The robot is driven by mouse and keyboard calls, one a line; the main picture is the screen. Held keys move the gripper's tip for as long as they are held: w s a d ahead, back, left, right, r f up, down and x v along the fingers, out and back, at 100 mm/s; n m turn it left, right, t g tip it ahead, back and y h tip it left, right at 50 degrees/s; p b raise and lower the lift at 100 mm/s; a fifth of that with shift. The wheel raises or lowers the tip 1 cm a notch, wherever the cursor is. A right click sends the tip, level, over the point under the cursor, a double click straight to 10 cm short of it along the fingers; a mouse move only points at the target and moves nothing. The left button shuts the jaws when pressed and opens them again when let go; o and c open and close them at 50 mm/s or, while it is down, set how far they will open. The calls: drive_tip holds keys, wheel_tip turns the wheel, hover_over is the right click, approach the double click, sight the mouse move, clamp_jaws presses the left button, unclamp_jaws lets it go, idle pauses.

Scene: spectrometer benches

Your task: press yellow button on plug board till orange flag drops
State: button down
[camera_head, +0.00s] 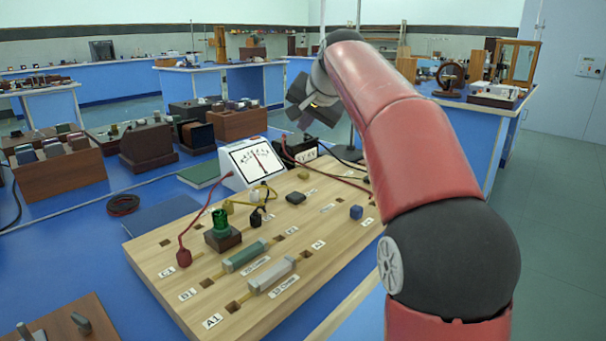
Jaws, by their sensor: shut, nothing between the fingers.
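The wooden plug board (330,235) lies on the blue bench, with labelled sockets and plugged-in parts. A small yellow piece (303,177) sits near its far side, and another yellowish piece (228,207) stands near the meter with a yellow wire by it. I cannot tell which of them is the button. I cannot make out an orange flag. My gripper (308,112) is dark and shut, with nothing in it. It appears above the far end of the board, behind the meter, apart from both yellow pieces.
A white meter (250,163) stands at the board's far left edge. A green lamp (221,222), two long resistors and a red lead (184,257) are on the board. A blue cube (356,212) sits at right. Wooden boxes (60,170) crowd the bench at left.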

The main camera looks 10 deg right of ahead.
drive_tip(key=b, duration=0.7)
hover_over(305, 175)
wheel_tip(305, 175, down, 7)
drive_tip(key=shift+f, duration=0.1)
drive_tip(key=shift+f+b, duration=0.35)
drive_tip(key=shift+f, duration=0.4)
drive_tip(key=shift+f, duration=0.15)
idle(0.8)
drive_tip(key=shift+f, duration=0.25)
drive_tip(key=shift+f+b, duration=0.45)
drive_tip(key=shift+b, duration=0.05)
idle(0.6)
drive_tip(key=shift+r, duration=0.1)
drive_tip(key=shift+r+p, duration=0.75)
drive_tip(key=shift+p, duration=0.25)
